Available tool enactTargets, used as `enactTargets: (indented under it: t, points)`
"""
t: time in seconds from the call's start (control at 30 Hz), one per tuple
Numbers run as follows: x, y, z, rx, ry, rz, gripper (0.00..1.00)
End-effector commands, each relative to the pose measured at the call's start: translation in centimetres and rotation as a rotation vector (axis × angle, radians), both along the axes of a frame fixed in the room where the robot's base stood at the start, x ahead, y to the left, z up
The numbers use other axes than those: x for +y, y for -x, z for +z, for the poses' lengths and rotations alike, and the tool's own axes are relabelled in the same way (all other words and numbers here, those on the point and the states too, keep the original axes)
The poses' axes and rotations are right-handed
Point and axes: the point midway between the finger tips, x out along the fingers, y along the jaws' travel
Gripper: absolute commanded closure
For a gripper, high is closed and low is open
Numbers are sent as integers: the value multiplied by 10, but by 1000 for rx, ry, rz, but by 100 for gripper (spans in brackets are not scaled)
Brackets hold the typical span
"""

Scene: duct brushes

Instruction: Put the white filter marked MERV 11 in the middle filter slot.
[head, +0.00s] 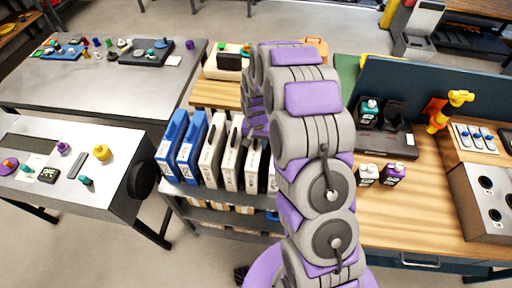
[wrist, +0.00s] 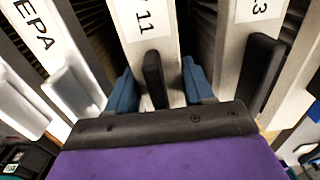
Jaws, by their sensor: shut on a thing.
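In the wrist view, a white filter marked "11" (wrist: 138,25) stands upright in a row, with a black handle (wrist: 153,80) on its near face. My gripper (wrist: 158,88) has its blue fingers on either side of that handle and is shut on it. A white filter ending in "EPA" (wrist: 35,35) stands to the left and one ending in "3" (wrist: 252,25) to the right. In the head view, white filters (head: 212,148) stand on a rack, and my arm hides part of the row. I cannot make out the middle filter slot.
Two blue filters (head: 186,150) stand at the left end of the rack (head: 220,217). Grey tables (head: 100,90) with small parts lie to the left. A wooden bench (head: 425,215) with bottles (head: 392,174) and a blue panel (head: 425,85) is to the right.

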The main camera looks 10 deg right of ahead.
Motion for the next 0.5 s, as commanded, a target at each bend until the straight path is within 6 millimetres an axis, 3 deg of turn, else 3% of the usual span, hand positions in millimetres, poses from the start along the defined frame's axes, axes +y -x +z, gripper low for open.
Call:
enactTargets:
  t: [0.17, 0.5]
  points:
    - [0, 0, 18, -2, 1, 0, 100]
    - [0, -2, 82, -5, 0, -1, 100]
